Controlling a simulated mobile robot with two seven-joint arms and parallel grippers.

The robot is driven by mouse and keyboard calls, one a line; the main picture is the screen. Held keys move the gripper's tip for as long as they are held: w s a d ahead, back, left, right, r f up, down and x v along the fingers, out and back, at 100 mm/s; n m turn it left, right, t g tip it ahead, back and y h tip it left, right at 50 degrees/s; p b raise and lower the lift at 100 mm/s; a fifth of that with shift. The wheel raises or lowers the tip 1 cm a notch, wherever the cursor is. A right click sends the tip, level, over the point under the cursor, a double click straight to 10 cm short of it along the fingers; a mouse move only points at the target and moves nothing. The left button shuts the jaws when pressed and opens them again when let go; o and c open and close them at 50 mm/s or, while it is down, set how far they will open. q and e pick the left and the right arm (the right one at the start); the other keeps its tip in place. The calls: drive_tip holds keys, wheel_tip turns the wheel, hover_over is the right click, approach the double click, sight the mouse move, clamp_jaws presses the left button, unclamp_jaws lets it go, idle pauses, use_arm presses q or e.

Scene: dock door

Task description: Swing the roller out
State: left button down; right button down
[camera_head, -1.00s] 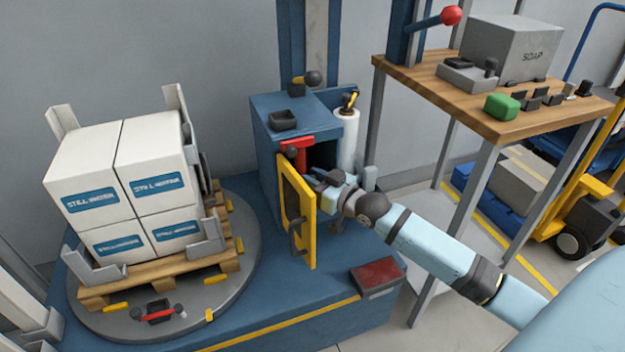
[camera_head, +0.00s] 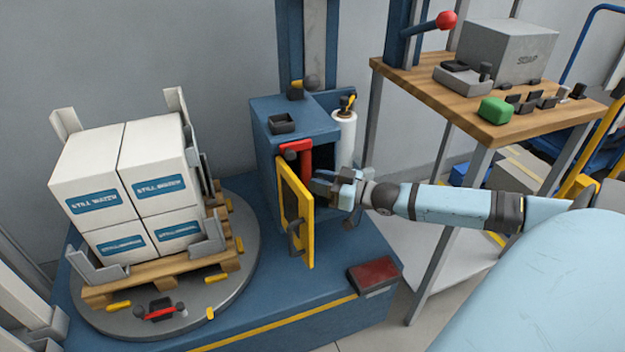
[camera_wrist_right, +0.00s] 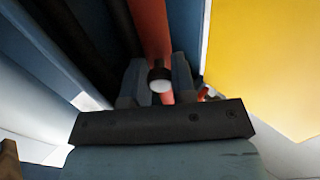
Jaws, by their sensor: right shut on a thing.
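The red roller (camera_head: 305,167) stands upright in the opening of the blue cabinet, under a red bracket at the top. Its lower part is hidden behind the yellow door (camera_head: 293,212), which stands open. My right gripper (camera_head: 322,182) reaches into the opening from the right, beside the door. In the right wrist view the red roller (camera_wrist_right: 149,30) runs down between the fingers, with a black end piece and a pale round tip (camera_wrist_right: 160,82) close to them. My right gripper (camera_wrist_right: 158,85) is shut on the roller. My left gripper is not in view.
The blue cabinet (camera_head: 262,135) stands on a blue base. A white film roll (camera_head: 343,138) is at its right side. A pallet of white boxes (camera_head: 125,185) sits on the round turntable at left. A wooden table (camera_head: 500,130) stands at right.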

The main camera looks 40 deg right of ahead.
drive_tip(key=shift+s+d+n+g+y, duration=0.2)
drive_tip(key=shift+d+n+g+y, duration=0.1)
drive_tip(key=shift+n+y, duration=0.25)
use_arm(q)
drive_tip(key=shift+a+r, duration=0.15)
use_arm(e)
drive_tip(key=shift+s+d+f+y, duration=0.1)
drive_tip(key=shift+s+y, duration=0.05)
drive_tip(key=shift+y, duration=0.2)
drive_tip(key=c, duration=0.9)
unclamp_jaws()
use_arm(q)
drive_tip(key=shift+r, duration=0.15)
